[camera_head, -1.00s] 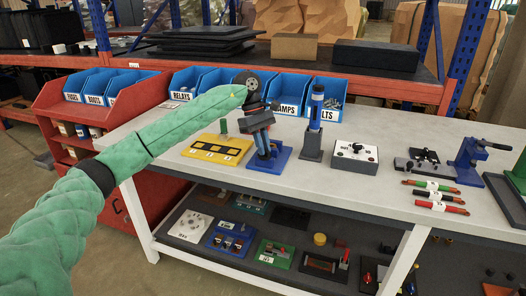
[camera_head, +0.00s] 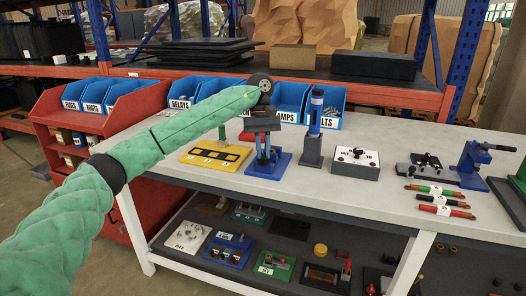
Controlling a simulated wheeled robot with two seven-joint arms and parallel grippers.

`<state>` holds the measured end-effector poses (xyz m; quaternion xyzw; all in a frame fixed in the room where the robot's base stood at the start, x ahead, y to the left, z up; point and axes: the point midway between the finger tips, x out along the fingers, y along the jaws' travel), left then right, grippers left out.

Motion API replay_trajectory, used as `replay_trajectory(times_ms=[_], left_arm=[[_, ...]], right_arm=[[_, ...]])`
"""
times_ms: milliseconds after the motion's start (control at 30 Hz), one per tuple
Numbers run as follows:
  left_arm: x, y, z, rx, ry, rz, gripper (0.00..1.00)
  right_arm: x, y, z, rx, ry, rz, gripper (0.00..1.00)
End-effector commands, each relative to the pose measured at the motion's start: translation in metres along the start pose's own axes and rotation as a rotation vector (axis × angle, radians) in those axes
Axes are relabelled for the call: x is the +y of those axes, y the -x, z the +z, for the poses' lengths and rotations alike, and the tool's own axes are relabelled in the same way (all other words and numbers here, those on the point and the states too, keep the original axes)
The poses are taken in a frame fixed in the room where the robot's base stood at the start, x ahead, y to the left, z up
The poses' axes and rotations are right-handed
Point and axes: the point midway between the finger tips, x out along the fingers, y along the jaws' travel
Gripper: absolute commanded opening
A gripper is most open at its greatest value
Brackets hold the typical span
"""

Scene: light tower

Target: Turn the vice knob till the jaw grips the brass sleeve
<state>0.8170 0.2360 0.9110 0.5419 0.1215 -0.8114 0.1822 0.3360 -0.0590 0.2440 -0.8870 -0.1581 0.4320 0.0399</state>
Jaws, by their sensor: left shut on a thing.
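My left arm reaches in from the left, and its gripper (camera_head: 262,131) is over a small blue-based fixture (camera_head: 277,168) on the bench. This fixture looks like the vice. The gripper is shut on its upper part, apparently the knob, which the gripper's dark body hides. Something red shows just below the gripper. The jaw and a brass sleeve cannot be made out at this size. My right gripper is not in view.
Left of the fixture is a yellow panel (camera_head: 203,153); right of it are a blue-topped dark post (camera_head: 312,148) and a grey switch box (camera_head: 355,165). Blue bins (camera_head: 330,112) stand behind. Farther right are a black plate, a blue press (camera_head: 474,165) and several cables.

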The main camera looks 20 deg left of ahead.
Motion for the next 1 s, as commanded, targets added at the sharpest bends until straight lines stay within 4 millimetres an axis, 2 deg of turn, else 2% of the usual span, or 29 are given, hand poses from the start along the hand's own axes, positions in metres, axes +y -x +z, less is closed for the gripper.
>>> replay_trajectory(times_ms=[400, 433, 500, 533, 833, 1000], left_arm=[[0.000, 0.002, 0.000, 0.003, -0.003, 0.000, 0.00], [0.000, 0.002, 0.000, 0.003, -0.003, 0.000, 0.18], [0.000, 0.002, 0.000, 0.002, -0.003, 0.000, 0.32], [0.000, 0.002, 0.000, 0.002, -0.003, 0.000, 0.35], [0.000, 0.002, 0.000, 0.001, -0.004, -0.001, 0.35], [0.000, 0.014, 0.000, 0.003, -0.003, -0.001, 0.35]], right_arm=[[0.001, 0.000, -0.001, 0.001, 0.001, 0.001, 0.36], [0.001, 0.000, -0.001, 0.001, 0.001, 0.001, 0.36], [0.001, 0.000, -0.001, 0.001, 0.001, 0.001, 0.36], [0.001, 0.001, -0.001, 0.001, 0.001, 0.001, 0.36], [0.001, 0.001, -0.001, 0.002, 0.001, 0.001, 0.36], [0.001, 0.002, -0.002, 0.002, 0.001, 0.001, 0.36]])
